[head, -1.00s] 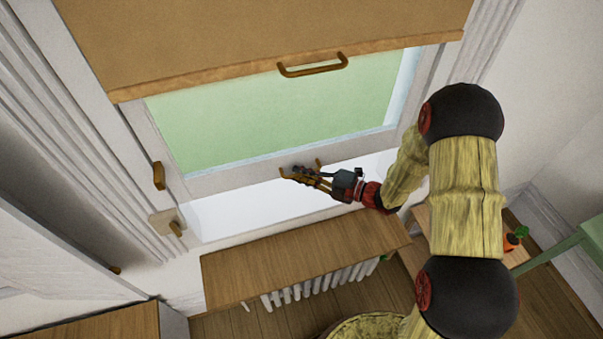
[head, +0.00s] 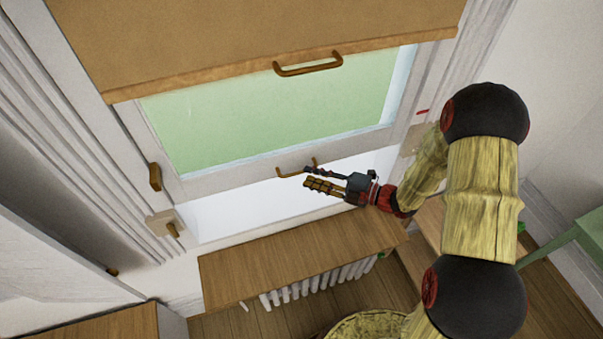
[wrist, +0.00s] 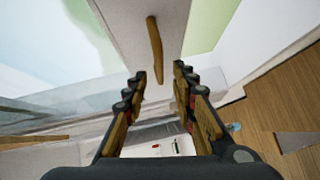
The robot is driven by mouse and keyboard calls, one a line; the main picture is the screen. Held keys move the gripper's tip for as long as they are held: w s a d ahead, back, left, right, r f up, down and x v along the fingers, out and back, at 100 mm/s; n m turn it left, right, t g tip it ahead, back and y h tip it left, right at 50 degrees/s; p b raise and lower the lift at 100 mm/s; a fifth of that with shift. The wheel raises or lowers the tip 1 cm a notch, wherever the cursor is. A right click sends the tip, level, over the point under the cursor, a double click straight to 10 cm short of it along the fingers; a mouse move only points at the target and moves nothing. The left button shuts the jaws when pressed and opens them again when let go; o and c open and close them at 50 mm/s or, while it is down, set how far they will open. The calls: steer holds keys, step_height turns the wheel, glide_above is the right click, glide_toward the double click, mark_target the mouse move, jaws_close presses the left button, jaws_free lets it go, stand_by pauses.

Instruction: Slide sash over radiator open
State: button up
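The window sash (head: 225,181) over the radiator (head: 318,281) stands raised, with a bright gap below its white bottom rail. A bronze bar handle (head: 284,174) sits on that rail; it also shows in the wrist view (wrist: 155,50). My gripper (head: 304,178) is open and empty, just right of and in front of the handle. In the wrist view my fingers (wrist: 158,85) are spread, with the handle beyond their tips and apart from them.
A tan blind (head: 250,40) with its own handle (head: 308,65) covers the upper window. A wooden shelf (head: 300,257) lies over the radiator, below my gripper. A green piece of furniture (head: 570,240) stands at right.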

steer(key=f+v, duration=0.1)
steer(key=v, duration=0.5)
steer(key=shift+s+d+r, duration=0.25)
steer(key=shift+d+r, duration=0.15)
steer(key=shift+r, duration=0.1)
